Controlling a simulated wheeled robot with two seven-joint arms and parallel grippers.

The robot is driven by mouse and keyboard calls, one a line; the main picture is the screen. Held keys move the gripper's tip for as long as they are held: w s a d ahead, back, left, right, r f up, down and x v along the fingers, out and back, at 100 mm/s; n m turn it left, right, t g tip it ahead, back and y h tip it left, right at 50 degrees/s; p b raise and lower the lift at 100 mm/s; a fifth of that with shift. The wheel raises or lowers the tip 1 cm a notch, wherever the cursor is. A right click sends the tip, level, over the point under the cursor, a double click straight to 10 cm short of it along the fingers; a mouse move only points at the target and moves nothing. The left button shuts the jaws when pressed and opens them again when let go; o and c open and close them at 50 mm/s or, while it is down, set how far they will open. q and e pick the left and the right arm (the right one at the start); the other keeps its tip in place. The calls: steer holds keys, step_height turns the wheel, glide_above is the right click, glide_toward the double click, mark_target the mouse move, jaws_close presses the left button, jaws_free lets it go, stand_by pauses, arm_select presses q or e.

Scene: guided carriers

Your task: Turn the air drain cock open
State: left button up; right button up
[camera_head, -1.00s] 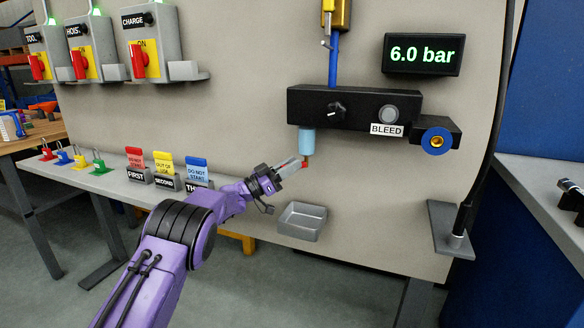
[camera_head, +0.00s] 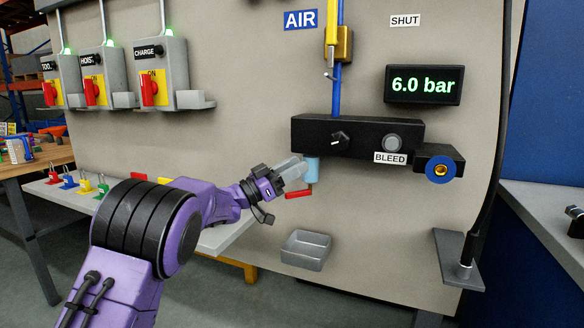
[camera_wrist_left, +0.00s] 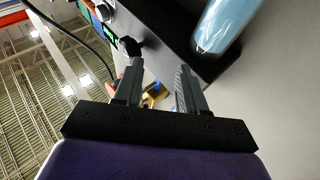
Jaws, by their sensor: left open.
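The drain cock's red lever (camera_head: 298,194) sits under the light-blue bowl (camera_head: 312,172) of the black air unit (camera_head: 365,138). The lever lies crosswise, pointing left from the stem below the bowl. My left gripper (camera_head: 300,168) is beside the bowl's left side, just above the lever, and covers part of the bowl. In the left wrist view its two fingers (camera_wrist_left: 160,70) are apart with nothing held between them. The bowl (camera_wrist_left: 225,25) shows there at the upper right, and the lever is not visible. My right gripper is not in view.
A grey tray (camera_head: 306,250) is on the panel below the cock. A black knob (camera_head: 340,138) and a BLEED button (camera_head: 392,143) are on the unit. The gauge (camera_head: 422,85) reads 6.0 bar. A yellow valve (camera_head: 338,42) is above. Red-handled switches (camera_head: 155,88) are at left.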

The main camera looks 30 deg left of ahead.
mark_target(294, 197)
arm_select(q)
steer(key=s+d+r, duration=0.3)
steer(key=s, duration=0.3)
steer(key=shift+w+d+r, duration=0.1)
steer(key=shift+w+r, duration=0.1)
steer(key=c, duration=0.7)
steer(key=r+n+t, duration=0.1)
steer(key=w+d+r+n+t+y+p, duration=0.1)
steer(key=n+t, duration=0.1)
steer(key=w+d+r+n+t+y+p, duration=0.1)
steer(key=n+t, duration=0.1)
steer(key=shift+w+r, duration=0.15)
jaws_close()
steer(key=s+d+f+n+g+y+p, duration=0.1)
steer(key=d+f+n+g+y+p, duration=0.2)
steer(key=f+n+g+y, duration=0.8)
steer(key=d+f+n+y+p, duration=0.3)
steer(key=f+n+y, duration=0.3)
steer(key=n+y, duration=1.15)
steer(key=w+a, duration=0.3)
steer(key=w+a+n+h+p, duration=0.1)
steer(key=w+a, duration=0.1)
steer(key=a, duration=0.2)
steer(key=w+a+n+h, duration=0.1)
steer(key=w+a, duration=0.2)
steer(key=a, duration=0.1)
steer(key=shift+w+a+f+n, duration=0.25)
steer(key=shift+w, duration=0.05)
